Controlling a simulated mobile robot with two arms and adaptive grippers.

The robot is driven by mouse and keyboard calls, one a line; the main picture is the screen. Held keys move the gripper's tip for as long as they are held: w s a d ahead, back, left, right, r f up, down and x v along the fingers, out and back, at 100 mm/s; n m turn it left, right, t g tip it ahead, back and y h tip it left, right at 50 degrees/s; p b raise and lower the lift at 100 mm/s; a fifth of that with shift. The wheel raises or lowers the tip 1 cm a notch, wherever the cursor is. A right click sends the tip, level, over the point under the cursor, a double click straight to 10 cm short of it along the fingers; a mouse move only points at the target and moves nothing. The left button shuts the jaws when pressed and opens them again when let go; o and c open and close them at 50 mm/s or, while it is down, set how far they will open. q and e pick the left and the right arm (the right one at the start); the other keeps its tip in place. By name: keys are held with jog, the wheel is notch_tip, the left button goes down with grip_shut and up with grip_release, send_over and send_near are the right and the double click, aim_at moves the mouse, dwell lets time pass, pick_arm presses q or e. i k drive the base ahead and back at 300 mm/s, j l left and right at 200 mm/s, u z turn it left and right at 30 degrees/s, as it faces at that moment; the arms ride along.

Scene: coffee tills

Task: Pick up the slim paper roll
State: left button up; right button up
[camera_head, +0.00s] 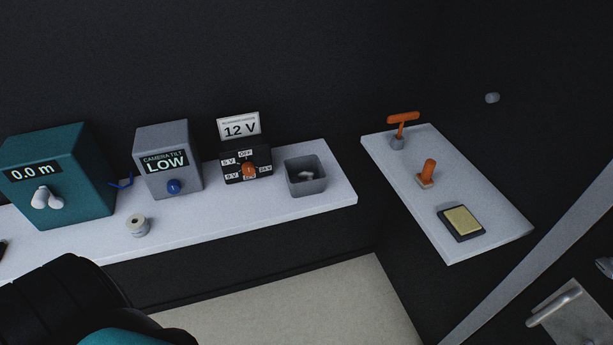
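A small pale roll (138,226) with a hole in its top stands upright near the front edge of the white shelf (230,226), below the grey CAMERA TILT box. It looks like the slim paper roll; no other roll is in sight. Nothing touches it. A black and teal link of my arm fills the bottom left corner, in front of the shelf. Neither of my grippers can be made out in this view.
On the shelf stand a teal box (66,180) reading 0.0 m, a grey box (168,160) reading LOW, a 12 V dial box (245,165) and a grey bin (306,176). A side shelf (400,175) holds orange handles and a yellow pad (462,221).

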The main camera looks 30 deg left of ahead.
aim_at(137, 223)
jog(key=u, duration=2.2)
jog(key=i+j, duration=0.15)
